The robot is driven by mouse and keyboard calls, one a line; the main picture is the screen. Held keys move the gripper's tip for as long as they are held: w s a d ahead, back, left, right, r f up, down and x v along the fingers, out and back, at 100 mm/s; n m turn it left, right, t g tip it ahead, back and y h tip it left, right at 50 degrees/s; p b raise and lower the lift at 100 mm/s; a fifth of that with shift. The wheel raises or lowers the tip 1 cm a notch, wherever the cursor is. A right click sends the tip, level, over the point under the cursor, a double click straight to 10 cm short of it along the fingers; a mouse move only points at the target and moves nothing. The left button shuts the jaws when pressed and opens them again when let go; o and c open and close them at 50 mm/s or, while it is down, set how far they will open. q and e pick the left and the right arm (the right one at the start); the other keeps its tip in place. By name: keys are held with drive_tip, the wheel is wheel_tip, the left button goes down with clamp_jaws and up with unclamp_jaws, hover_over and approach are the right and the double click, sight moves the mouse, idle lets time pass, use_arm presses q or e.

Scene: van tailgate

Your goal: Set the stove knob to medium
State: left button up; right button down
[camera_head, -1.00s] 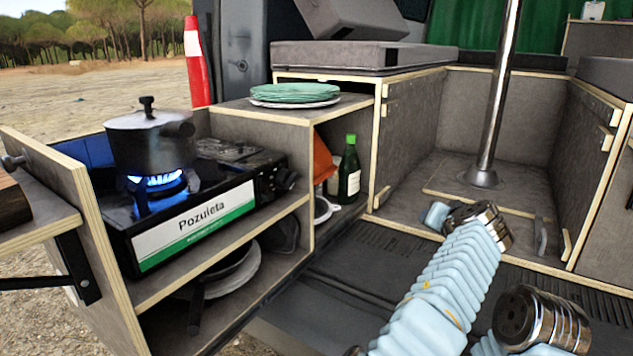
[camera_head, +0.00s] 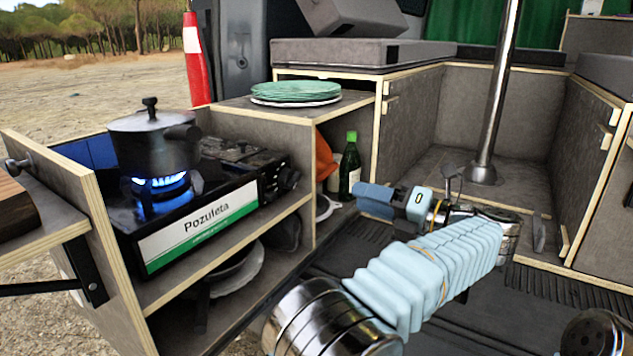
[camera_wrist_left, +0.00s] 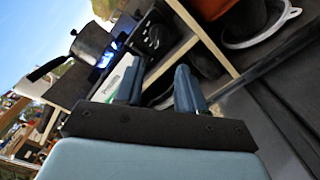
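The portable camping stove (camera_head: 205,230) sits on the left shelf unit with a blue flame lit on its left burner. A dark pot (camera_head: 152,140) stands over the flame. The stove knob (camera_head: 289,179) is on the dark panel at the stove's right end; its setting is too small to read. The stove and knob (camera_wrist_left: 154,38) also show in the left wrist view. My left gripper (camera_head: 366,198) is to the right of the knob, apart from it, pointing left toward the shelf unit. In the left wrist view its two fingers (camera_wrist_left: 159,82) are apart with nothing between them. My right gripper is out of view.
Green plates (camera_head: 295,92) are stacked on the counter right of the stove. A green bottle (camera_head: 350,170) and an orange item (camera_head: 325,157) stand in the compartment below, close to my left gripper. A metal pole (camera_head: 497,90) rises at the right.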

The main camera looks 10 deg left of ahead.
sight(298, 181)
use_arm(q)
drive_tip(key=x, duration=1.3)
drive_tip(key=shift+s+a, duration=0.1)
drive_tip(key=shift+a, duration=0.35)
clamp_jaws()
